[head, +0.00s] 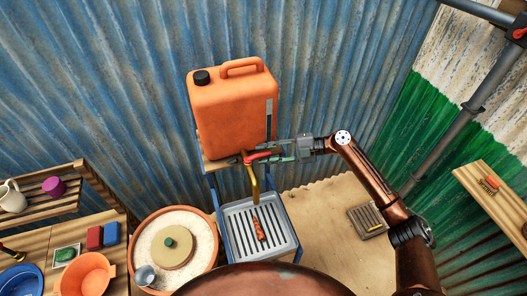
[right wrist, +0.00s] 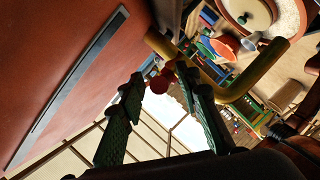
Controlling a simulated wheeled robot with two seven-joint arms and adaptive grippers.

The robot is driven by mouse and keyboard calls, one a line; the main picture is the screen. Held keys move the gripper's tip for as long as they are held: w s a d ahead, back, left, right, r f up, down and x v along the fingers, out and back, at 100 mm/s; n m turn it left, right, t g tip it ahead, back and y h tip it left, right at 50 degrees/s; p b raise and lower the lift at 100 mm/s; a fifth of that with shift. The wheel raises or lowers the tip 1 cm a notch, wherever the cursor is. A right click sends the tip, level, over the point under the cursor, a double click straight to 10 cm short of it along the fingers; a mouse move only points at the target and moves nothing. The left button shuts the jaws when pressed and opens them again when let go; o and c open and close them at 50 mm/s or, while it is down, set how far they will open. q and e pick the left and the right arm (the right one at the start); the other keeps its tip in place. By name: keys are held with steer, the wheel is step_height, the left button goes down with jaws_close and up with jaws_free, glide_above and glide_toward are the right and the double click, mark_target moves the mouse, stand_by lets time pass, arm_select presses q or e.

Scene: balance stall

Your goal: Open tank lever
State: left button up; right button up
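The orange tank (head: 232,112) stands on a wooden stand against the corrugated wall. A brass tap (head: 253,182) with a red lever (head: 262,155) is at its lower front right. My right gripper (head: 272,152) reaches in from the right, at the lever. In the right wrist view, its green fingers (right wrist: 160,80) are apart, with the round red lever end (right wrist: 164,83) between or just beyond the tips. A gap shows on both sides of it, so the gripper looks open. The brass spout (right wrist: 262,78) shows behind. My left gripper is out of view.
A grey basin (head: 238,252) with a reddish-brown object (head: 259,229) in it is under the spout. A round tub with a lid (head: 145,215) stands left of it. Shelves are at far left, and a wooden board (head: 500,200) is at the right.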

steer(key=shift+s+a, duration=0.1)
steer(key=shift+a, duration=0.25)
steer(key=shift+f, duration=0.1)
steer(key=shift+c, duration=0.3)
jaws_close()
